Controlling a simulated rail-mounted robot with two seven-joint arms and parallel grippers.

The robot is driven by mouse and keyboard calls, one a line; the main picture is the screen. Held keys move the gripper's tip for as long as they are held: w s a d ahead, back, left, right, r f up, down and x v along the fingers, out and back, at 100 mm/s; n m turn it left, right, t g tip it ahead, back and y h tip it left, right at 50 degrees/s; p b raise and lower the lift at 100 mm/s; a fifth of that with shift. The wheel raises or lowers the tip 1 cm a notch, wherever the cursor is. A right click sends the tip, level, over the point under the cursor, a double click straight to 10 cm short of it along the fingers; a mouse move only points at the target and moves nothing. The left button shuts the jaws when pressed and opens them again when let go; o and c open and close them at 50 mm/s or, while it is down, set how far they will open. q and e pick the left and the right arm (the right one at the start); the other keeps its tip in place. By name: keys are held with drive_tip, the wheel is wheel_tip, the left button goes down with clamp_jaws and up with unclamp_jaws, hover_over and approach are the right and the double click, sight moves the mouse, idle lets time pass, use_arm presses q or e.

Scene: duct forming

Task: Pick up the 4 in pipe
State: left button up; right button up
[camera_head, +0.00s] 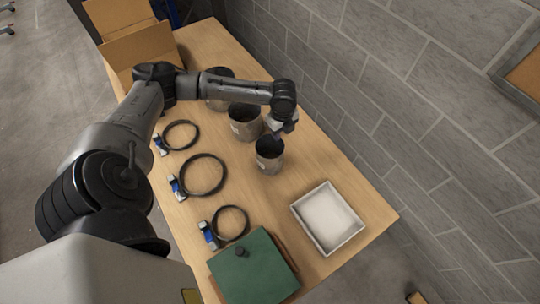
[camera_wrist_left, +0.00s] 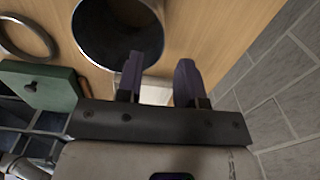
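Three grey metal pipe pieces stand upright on the table: the nearest (camera_head: 270,158), the middle one (camera_head: 240,130) and the far one (camera_head: 216,103). I cannot read which is the 4 in pipe. My left gripper (camera_head: 285,127) is just above and behind the nearest pipe in the head view. In the left wrist view the gripper (camera_wrist_left: 159,66) is open, with a gap between its two fingers. One finger overlaps a pipe's open mouth (camera_wrist_left: 115,30) and the other is outside it; contact cannot be told. My right gripper is not in view.
On the wooden table (camera_head: 350,195) are several black ring clamps (camera_head: 203,194) with blue parts, a white tray (camera_head: 328,240), a green box (camera_head: 253,275) and a cardboard box (camera_head: 130,45). A grey block wall (camera_head: 400,90) runs close along the right side.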

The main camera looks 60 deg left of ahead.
sight(281, 143)
use_arm(q)
drive_tip(key=shift+d+f, duration=0.15)
drive_tip(key=shift+f, duration=3.7)
clamp_jaws()
